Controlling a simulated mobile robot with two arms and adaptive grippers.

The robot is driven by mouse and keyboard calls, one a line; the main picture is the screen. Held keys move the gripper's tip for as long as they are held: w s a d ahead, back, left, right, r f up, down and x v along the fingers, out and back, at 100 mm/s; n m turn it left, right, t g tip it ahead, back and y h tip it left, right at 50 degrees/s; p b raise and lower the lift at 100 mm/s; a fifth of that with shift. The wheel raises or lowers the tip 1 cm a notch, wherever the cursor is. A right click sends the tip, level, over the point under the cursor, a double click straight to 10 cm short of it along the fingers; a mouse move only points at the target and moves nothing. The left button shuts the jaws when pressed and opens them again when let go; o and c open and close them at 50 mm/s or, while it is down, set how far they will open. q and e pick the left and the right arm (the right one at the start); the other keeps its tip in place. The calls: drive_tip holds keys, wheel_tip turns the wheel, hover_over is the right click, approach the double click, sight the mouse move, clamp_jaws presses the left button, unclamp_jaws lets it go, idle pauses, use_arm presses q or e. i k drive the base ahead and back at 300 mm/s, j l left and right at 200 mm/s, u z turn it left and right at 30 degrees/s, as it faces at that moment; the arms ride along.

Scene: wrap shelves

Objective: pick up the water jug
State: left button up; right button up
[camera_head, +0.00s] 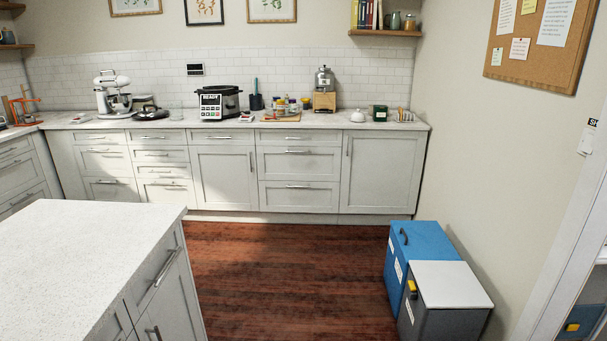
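I cannot make out a water jug for certain. A small grey vessel (324,78) stands on a wooden block (324,100) on the back counter, but it is too small to tell what it is. A small clear item by the left part of that counter is also too small to name. Neither of my grippers shows in the head view.
The back counter (344,124) holds a white stand mixer (112,93), a cooker (217,104) and several small items. A white-topped island (75,262) fills the left foreground. Blue and grey bins (422,243) stand by the right wall. The wooden floor (280,280) between is clear.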

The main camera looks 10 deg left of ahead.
sight(176, 108)
drive_tip(key=i+u, duration=0.15)
drive_tip(key=i, duration=1.55)
drive_tip(key=i+u, duration=0.1)
drive_tip(key=i, duration=0.5)
drive_tip(key=i+l+u, duration=0.1)
drive_tip(key=i, duration=0.45)
drive_tip(key=i+l+u, duration=0.1)
drive_tip(key=i, duration=0.5)
